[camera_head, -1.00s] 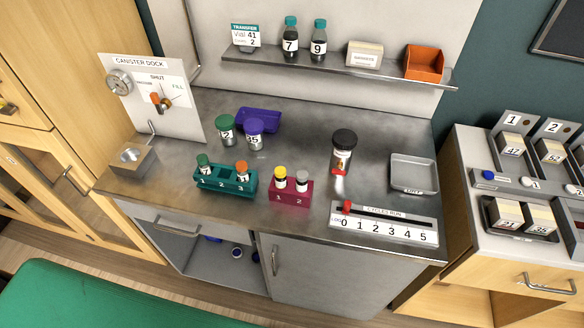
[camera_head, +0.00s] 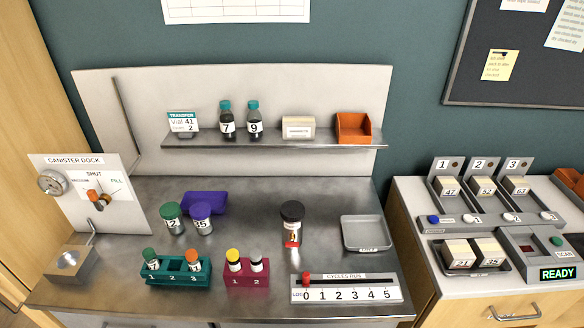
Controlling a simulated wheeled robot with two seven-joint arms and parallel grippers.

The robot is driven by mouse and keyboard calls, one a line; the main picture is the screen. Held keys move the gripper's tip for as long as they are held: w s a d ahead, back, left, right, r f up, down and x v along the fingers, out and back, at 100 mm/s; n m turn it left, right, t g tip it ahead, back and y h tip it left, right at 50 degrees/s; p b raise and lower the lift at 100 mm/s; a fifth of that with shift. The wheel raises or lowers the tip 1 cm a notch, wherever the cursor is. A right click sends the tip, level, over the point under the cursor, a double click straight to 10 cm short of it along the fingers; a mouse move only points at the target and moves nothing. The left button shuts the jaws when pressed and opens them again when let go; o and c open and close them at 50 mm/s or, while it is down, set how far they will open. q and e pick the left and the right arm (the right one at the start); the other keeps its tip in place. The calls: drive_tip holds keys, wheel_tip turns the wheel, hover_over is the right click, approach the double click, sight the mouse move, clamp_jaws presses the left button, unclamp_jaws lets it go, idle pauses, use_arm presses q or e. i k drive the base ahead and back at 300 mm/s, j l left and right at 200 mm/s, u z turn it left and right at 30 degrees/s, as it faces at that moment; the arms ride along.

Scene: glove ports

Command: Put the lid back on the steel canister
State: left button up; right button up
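The steel canister (camera_head: 292,236) stands upright on the steel bench, right of the middle. It is shiny and narrow, with a red part on its front. A wide black round top (camera_head: 292,211) sits on it and looks like a cap; from here I cannot tell whether it is fully seated. I see no separate loose lid. Neither of my grippers shows.
A canister dock (camera_head: 130,200) stands at left. Jars 2 (camera_head: 172,219) and 35 (camera_head: 202,219) stand by a purple tray (camera_head: 207,200). A teal rack (camera_head: 176,275), a maroon rack (camera_head: 247,275) and a counter strip (camera_head: 345,289) line the front. A grey tray (camera_head: 366,235) lies right.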

sight(290, 231)
drive_tip(key=l+u, duration=0.3)
drive_tip(key=l, duration=0.15)
drive_tip(key=k+l+u, duration=0.1)
drive_tip(key=l+u, duration=0.15)
drive_tip(key=l, duration=0.2)
drive_tip(key=k+l+u, duration=0.1)
drive_tip(key=l+u, duration=0.2)
drive_tip(key=k+l+u, duration=0.25)
drive_tip(key=l, duration=0.25)
drive_tip(key=i+l, duration=0.05)
drive_tip(key=i, duration=0.05)
